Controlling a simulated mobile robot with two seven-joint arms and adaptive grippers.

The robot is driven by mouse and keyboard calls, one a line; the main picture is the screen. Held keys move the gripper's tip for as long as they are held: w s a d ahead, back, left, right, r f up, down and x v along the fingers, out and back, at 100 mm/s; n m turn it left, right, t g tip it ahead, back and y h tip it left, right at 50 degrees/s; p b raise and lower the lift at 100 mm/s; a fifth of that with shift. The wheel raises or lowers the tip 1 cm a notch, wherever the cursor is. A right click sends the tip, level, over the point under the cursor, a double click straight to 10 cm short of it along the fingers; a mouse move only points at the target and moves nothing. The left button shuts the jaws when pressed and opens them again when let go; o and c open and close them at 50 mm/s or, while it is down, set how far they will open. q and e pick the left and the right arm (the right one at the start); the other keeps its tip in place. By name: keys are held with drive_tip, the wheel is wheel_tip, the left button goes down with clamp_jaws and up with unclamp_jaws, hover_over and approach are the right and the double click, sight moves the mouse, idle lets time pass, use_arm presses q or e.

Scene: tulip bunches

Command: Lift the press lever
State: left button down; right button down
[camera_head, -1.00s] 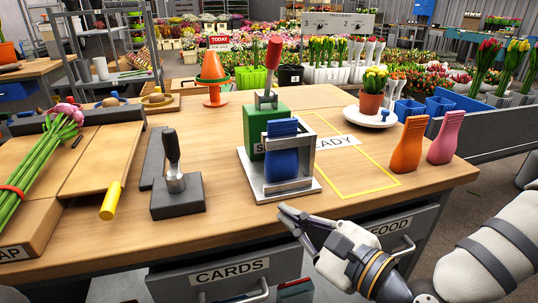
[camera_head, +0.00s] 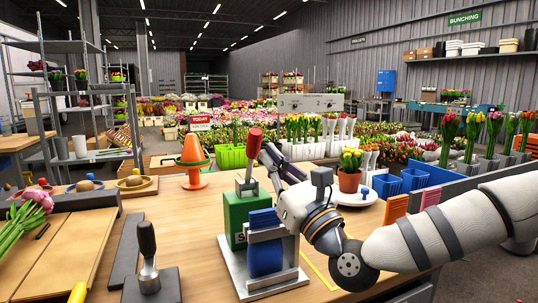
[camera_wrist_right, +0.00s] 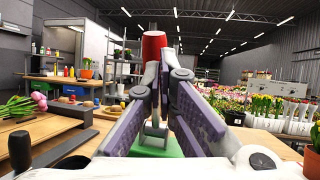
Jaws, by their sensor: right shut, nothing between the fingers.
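The press has a green body (camera_head: 240,212) and a lever with a red handle (camera_head: 254,143) that stands nearly upright, leaning slightly. In the right wrist view the red handle (camera_wrist_right: 153,46) rises just beyond my fingertips. My right gripper (camera_head: 266,156) is shut and empty, right beside the handle on its right side. In the wrist view its fingers (camera_wrist_right: 160,62) come together in front of the lever's metal shaft. I cannot tell whether they touch the lever. My left gripper is not in view.
A metal frame with a blue block (camera_head: 265,240) stands in front of the press. A black-handled tool (camera_head: 148,258) is at the left front. An orange cone (camera_head: 193,162) stands behind, and a potted tulip (camera_head: 349,170) sits on a white plate to the right.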

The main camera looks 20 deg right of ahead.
drive_tip(key=shift+w+a+r, duration=0.1)
drive_tip(key=shift+w+r, duration=0.05)
drive_tip(key=shift+w, duration=0.3)
drive_tip(key=shift+r, duration=0.15)
